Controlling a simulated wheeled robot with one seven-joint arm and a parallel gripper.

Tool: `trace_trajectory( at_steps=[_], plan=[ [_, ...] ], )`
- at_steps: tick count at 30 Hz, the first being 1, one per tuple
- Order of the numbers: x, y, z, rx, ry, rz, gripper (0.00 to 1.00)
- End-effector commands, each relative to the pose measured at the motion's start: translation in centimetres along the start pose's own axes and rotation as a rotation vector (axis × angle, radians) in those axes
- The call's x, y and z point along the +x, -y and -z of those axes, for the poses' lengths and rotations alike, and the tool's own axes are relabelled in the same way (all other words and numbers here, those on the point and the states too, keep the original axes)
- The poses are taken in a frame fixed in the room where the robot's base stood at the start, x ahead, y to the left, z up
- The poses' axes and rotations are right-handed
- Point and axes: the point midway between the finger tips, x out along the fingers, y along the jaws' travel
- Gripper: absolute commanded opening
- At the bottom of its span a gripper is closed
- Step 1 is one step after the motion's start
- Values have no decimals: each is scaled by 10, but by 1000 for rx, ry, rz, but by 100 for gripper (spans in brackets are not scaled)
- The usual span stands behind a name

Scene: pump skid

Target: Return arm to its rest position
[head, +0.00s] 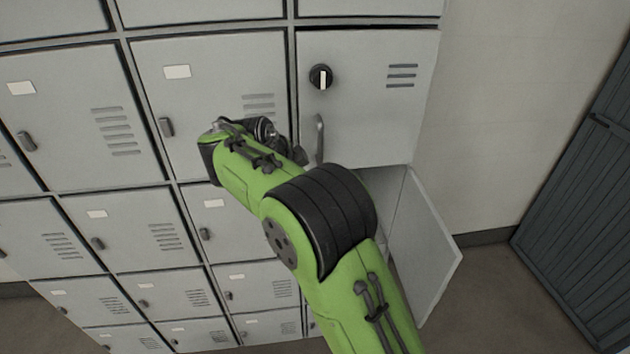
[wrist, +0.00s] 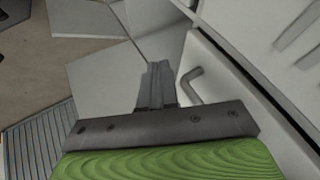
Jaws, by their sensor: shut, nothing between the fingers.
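My green and black arm reaches up in front of a bank of grey lockers (head: 220,60) in the head view. My gripper (wrist: 158,72) shows in the wrist view as dark fingers closed together, with nothing visible between them. In the head view the end of the arm is beside the upper right locker door (head: 365,130), left of its bar handle. A bent handle (wrist: 190,84) on a pale door shows just right of the fingers in the wrist view. I cannot tell the exact gap between them.
The upper right door carries a black dial knob (head: 321,77) and a bar handle (head: 319,138). Below it, a locker door (head: 425,250) stands open to the right. A dark slatted panel (head: 585,200) stands far right. Bare floor (head: 505,290) lies between.

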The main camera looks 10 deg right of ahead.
Motion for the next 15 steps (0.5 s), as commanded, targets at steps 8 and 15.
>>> trace_trajectory(
  at_steps=[8, 15],
  plan=[
    [-54, 1, 1, -2, 1, 0, 0],
    [-85, 0, 2, -1, 0, -4, 0]
  ],
)
